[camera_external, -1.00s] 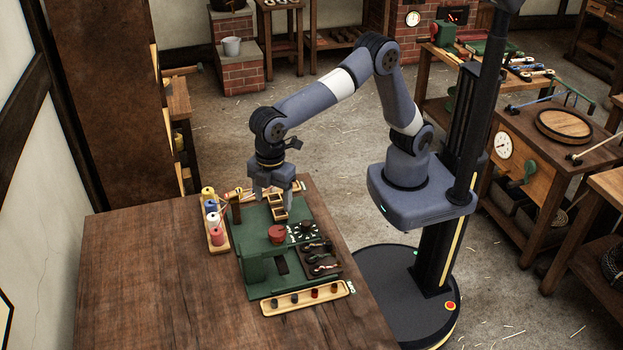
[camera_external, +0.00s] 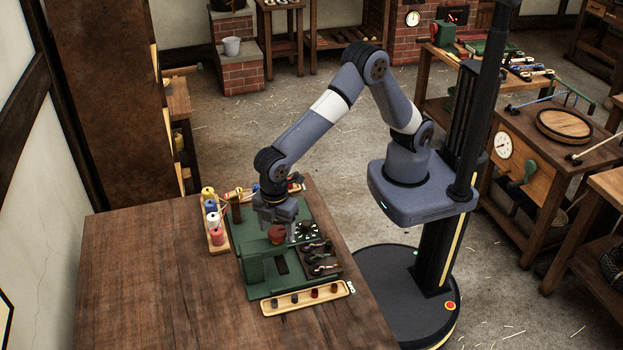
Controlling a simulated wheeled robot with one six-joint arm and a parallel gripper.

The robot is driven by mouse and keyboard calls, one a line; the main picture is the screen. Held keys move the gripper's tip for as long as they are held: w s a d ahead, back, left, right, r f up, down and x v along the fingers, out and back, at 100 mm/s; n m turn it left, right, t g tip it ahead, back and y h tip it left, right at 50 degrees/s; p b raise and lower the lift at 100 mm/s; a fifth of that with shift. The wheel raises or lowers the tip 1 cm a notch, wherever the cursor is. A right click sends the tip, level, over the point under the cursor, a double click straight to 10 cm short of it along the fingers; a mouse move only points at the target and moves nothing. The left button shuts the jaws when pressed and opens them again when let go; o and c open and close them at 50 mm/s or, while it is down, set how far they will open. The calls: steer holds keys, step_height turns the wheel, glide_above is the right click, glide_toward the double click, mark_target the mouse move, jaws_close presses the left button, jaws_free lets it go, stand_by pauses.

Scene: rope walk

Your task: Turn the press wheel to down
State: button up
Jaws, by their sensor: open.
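The green press (camera_external: 256,266) stands on a green base on the wooden table. A red round part (camera_external: 277,236) sits beside the top of the press; it looks like the press wheel, but it is small and I cannot read its setting. My gripper (camera_external: 279,224) points down just behind and above this red part, with the jaws open. I cannot tell whether the fingers touch it. The gripper and wrist hide the small wooden box behind the red part.
A dial with white marks (camera_external: 305,230) lies right of the red part. A dark tray of tools (camera_external: 321,262) is in front of it. A pale tray with small pegs (camera_external: 306,298) lies at the front, and a spool rack (camera_external: 213,238) at the left. The table's left side is clear.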

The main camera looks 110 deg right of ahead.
steer(key=shift+c, duration=0.6)
steer(key=c, duration=0.9)
